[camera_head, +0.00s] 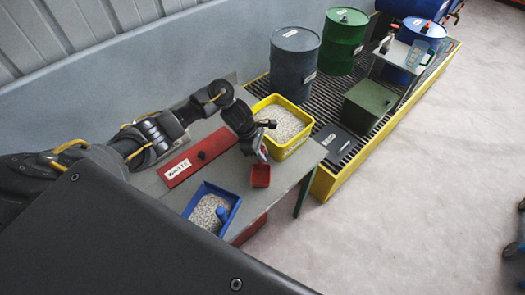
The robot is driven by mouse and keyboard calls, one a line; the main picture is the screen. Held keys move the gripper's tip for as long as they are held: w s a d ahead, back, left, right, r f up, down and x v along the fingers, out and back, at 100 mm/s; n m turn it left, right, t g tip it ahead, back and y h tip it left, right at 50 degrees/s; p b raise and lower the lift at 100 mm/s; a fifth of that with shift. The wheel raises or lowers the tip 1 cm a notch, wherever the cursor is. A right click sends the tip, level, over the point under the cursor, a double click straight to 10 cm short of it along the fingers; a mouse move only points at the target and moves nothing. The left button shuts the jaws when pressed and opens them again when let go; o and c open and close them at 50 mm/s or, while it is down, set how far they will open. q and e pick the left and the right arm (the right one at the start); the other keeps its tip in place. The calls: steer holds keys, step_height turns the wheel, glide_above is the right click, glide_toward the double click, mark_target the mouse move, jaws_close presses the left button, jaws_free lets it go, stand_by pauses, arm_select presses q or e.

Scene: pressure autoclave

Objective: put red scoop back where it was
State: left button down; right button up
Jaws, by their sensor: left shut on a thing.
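The red scoop (261,175) hangs below my left gripper (261,152), its bowl over the grey table (289,171). The left gripper is shut on the scoop's handle. I cannot tell whether the bowl touches the table. A yellow tub (297,148) of pale granules stands just behind and to the right of the gripper. A blue tub (233,198) of similar granules, with a blue scoop (222,214) in it, stands nearer, to the left of the red scoop. My right gripper is not in view.
A red lid marked WASTE (199,161) lies left of the scoop; red shows below the table. Behind is a yellow-edged grated platform (332,185) with a grey drum (295,56), a green drum (344,42), blue drums and a green box (370,104). Open floor lies right.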

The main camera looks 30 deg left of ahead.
arm_select(q)
steer(key=shift+f+b, duration=0.25)
steer(key=shift+b, duration=0.15)
steer(key=c, duration=1.3)
jaws_free()
steer(key=shift+r, duration=0.1)
steer(key=shift+a+r+p, duration=0.1)
steer(key=shift+r+p, duration=0.25)
steer(key=shift+p, duration=0.05)
steer(key=b+v, duration=0.2)
steer(key=v, duration=0.9)
steer(key=shift+r, duration=0.25)
steer(key=shift+s+a, duration=0.1)
